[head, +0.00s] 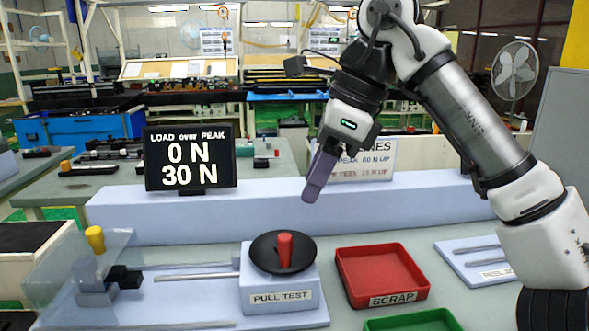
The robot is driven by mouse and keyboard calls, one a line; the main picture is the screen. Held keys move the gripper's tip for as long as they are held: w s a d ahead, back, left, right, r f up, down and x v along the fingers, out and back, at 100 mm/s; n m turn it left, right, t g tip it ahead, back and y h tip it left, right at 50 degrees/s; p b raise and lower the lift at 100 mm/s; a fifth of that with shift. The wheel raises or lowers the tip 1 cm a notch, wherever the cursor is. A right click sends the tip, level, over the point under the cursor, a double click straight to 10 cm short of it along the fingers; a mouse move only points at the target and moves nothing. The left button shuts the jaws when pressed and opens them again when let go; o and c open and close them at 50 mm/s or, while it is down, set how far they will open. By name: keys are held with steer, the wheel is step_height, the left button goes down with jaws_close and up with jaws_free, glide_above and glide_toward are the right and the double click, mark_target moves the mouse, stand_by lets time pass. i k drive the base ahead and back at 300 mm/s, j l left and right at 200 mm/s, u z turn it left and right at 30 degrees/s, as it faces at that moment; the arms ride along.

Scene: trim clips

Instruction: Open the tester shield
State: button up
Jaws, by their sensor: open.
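The tester shield (62,262) is a clear, see-through panel at the left end of the pull tester (200,313). It stands around or in front of a dark clamp (122,277); I cannot tell its exact position. A yellow knob (95,239) shows at its top, beside or on the panel. The tester's block (279,290), labelled PULL TEST, carries a black disc with a red knob (285,250). My gripper (311,192) is open and empty, pointing down above the bench behind the block, well to the right of the shield.
A display (190,158) reads 0 N load and 30 N peak. A red SCRAP tray (380,272) and a green tray (412,321) lie right of the tester. A pale raised ledge (240,218) runs behind. A light rack (478,258) lies at right.

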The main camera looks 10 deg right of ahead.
mark_target(94, 237)
steer(key=k, duration=1)
